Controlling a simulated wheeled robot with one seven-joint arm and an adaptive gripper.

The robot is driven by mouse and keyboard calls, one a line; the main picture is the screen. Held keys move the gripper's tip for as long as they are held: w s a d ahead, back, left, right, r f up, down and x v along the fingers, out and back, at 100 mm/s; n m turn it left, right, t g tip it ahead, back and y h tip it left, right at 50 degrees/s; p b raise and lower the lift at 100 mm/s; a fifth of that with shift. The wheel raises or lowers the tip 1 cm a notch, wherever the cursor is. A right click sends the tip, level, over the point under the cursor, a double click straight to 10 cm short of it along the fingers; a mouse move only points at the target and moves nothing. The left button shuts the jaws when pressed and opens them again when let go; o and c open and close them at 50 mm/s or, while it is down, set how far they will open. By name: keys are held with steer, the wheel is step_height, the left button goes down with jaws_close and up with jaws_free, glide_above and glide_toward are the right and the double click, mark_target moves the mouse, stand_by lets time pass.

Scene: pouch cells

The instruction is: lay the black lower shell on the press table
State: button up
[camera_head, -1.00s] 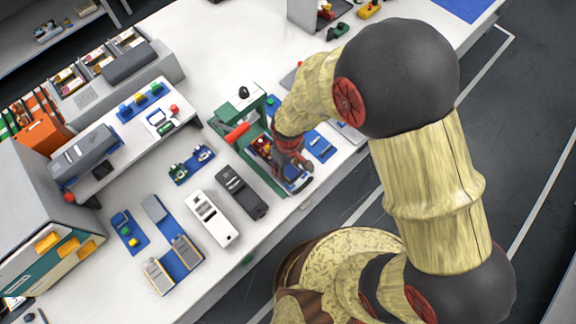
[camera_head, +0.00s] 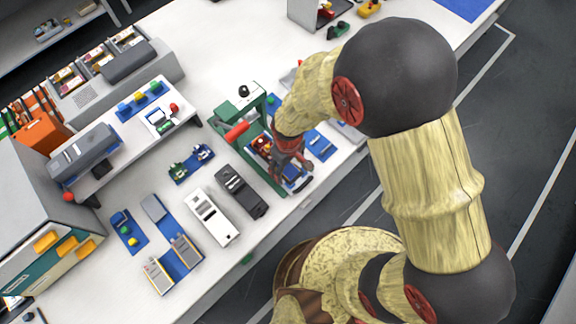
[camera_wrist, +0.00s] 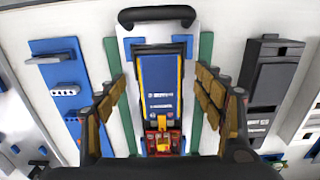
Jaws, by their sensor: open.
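A black shell-like case (camera_head: 241,190) lies on the bench just left of the green press (camera_head: 252,132). It also shows at the right in the wrist view (camera_wrist: 274,78), apart from my gripper. The white press table (camera_wrist: 124,42), with a black handle (camera_wrist: 157,15) at its end, lies under my gripper. A blue panel (camera_wrist: 160,85) with yellow edges and a dark surround lies on it. My gripper (camera_head: 297,168) is open over the table, its fingers (camera_wrist: 163,115) on either side of the panel. I cannot tell whether they touch anything.
A white case (camera_head: 212,217) lies left of the black one. Blue trays with small parts (camera_head: 190,164) lie farther left. A blue fixture (camera_wrist: 62,85) stands left of the press in the wrist view. The front bench edge is close to my gripper.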

step_height(320, 180, up, 12)
stand_by(0.5)
stand_by(0.7)
steer(key=s+d+r+m+t+b, duration=0.1)
steer(key=d+r+m, duration=0.4)
steer(key=d+r, duration=0.6)
steer(key=s+d+r+m+t+b, duration=0.1)
steer(key=s+d+r+m+t, duration=0.3)
steer(key=d+r, duration=0.7)
steer(key=shift+s+d+r+m+t, duration=0.35)
steer(key=shift+s+r, duration=0.5)
steer(key=shift+s, duration=0.35)
steer(key=shift+c, duration=0.3)
steer(key=shift+c, duration=0.5)
